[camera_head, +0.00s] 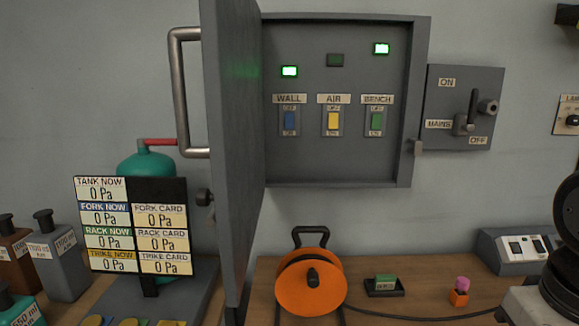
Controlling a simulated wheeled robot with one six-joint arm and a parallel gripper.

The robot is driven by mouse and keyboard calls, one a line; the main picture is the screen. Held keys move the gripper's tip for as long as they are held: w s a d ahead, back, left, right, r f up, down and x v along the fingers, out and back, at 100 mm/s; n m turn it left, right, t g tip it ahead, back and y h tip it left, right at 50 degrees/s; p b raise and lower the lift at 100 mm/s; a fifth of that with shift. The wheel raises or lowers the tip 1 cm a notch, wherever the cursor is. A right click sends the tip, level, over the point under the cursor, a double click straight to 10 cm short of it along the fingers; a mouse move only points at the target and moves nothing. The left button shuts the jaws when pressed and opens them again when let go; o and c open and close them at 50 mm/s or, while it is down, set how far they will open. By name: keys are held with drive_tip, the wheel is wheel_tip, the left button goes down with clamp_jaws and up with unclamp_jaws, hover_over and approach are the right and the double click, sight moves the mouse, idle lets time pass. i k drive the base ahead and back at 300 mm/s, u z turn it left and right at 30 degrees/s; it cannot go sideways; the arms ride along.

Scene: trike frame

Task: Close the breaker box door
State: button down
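The grey breaker box (420,100) hangs on the wall at upper centre. Its door (234,150) is hinged on the left and stands wide open, swung out toward me. A metal bar handle (181,95) and a dark round knob (204,197) stick out on the door's left side. Inside are WALL, AIR and BENCH switches; the lamps above WALL and BENCH are lit green, the AIR lamp is dark. A small latch piece (416,147) sits on the box's right edge. My gripper is not in view; only dark, rounded parts, likely my arm, show at the right edge.
A pressure display board (132,226) and a green tank (146,163) stand left of the door. Below the box, the bench holds an orange cable reel (311,284), a small green item (385,281) on a dark tray and a switch box (515,250). A MAINS lever panel (464,85) is right of the box.

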sight(229, 31)
drive_tip(key=z, duration=2.4)
drive_tip(key=k, duration=1.15)
drive_tip(key=u, duration=2.45)
